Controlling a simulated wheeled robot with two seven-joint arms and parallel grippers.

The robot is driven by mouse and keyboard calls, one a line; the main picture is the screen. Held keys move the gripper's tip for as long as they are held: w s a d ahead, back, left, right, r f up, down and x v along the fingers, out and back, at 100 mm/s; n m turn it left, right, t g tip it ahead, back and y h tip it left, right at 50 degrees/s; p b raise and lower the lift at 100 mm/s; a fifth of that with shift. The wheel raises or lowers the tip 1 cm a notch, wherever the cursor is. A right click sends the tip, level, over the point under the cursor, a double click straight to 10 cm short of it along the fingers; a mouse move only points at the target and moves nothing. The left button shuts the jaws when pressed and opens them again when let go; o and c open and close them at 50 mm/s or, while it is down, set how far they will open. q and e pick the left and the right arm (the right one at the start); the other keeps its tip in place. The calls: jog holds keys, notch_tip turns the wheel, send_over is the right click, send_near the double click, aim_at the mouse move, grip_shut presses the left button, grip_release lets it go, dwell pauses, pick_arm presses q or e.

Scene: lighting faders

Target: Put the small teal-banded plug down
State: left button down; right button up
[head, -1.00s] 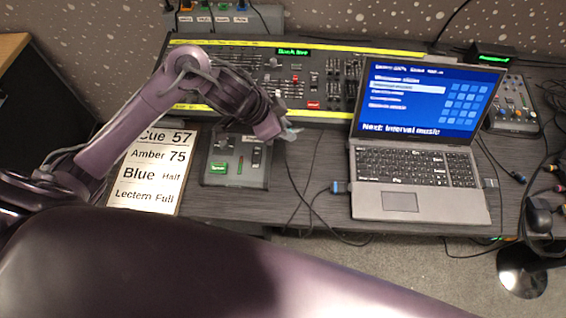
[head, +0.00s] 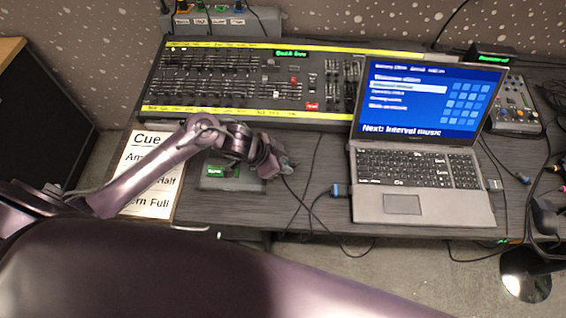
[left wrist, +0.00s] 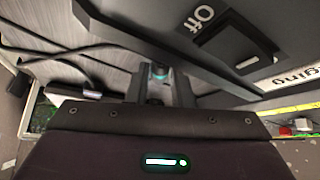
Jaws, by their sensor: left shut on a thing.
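My left gripper (head: 284,165) is shut on the small teal-banded plug, over the desk just right of the small dark box (head: 212,184). The box's "Off" switch (left wrist: 240,45) is close by at the upper right of that view. My right gripper is not in view.
A lighting console (head: 220,75) stands behind. The open laptop (head: 420,208) is to the right, with a blue-ended cable plug (head: 337,190) at its left side. A cue sheet (head: 150,200) lies left. Thin cables cross the desk between box and laptop.

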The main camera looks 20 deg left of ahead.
pick_arm(q)
jog(key=shift+f, duration=0.3)
jog(key=c, duration=1.3)
grip_release()
jog(key=shift+r, duration=0.2)
jog(key=p+v, duration=0.1)
jog(key=v, duration=1.1)
jog(key=shift+a+r, duration=0.1)
